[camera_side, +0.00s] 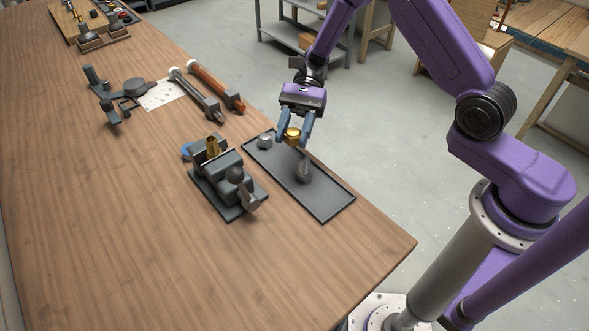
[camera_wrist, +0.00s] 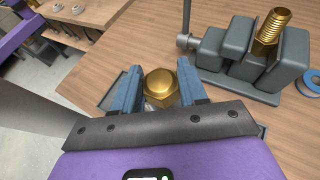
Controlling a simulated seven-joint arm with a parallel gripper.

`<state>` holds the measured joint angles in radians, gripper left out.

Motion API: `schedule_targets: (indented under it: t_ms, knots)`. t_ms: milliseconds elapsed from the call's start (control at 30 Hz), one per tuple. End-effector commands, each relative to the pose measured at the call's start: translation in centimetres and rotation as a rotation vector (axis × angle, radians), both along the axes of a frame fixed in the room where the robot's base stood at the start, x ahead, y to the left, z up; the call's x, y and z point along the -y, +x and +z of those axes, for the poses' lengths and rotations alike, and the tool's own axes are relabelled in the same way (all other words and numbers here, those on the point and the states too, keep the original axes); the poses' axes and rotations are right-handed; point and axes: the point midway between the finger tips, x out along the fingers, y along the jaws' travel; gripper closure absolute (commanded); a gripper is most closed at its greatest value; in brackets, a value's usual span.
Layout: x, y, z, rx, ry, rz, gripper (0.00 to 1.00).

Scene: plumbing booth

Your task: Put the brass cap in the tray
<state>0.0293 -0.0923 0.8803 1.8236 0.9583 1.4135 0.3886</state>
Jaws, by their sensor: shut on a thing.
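The brass cap (camera_side: 292,134) is held between the blue fingers of my gripper (camera_side: 295,132), above the dark tray (camera_side: 325,203). In the wrist view the cap (camera_wrist: 161,86) shows its domed top and hexagonal rim between the two fingers of my gripper (camera_wrist: 153,88). The tray lies flat on the bench. A grey metal fitting (camera_side: 265,142) sits at its far left end, and another grey piece (camera_side: 304,172) stands near its middle, below the cap. Part of the tray is hidden behind my gripper in the wrist view.
A grey vise (camera_side: 228,178) stands left of the tray, holding a threaded brass fitting (camera_side: 212,147). A roll of blue tape (camera_side: 187,150) lies behind it. Two pipe wrenches (camera_side: 198,92) lie farther back. The bench's front left is clear.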

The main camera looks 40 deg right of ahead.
Motion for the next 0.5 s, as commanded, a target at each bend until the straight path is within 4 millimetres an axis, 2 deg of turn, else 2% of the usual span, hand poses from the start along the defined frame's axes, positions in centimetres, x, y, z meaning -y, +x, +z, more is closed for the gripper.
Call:
schedule_targets:
  t_ms: [100,233,500]
  knots:
    - [0.1,1.9,0.2,0.001,0.001,-0.118,0.89]
    - [0.1,2.8,-0.2,-0.002,0.001,-0.173,0.89]
    - [0.1,2.8,-4.5,-0.004,0.0,-0.18,0.89]
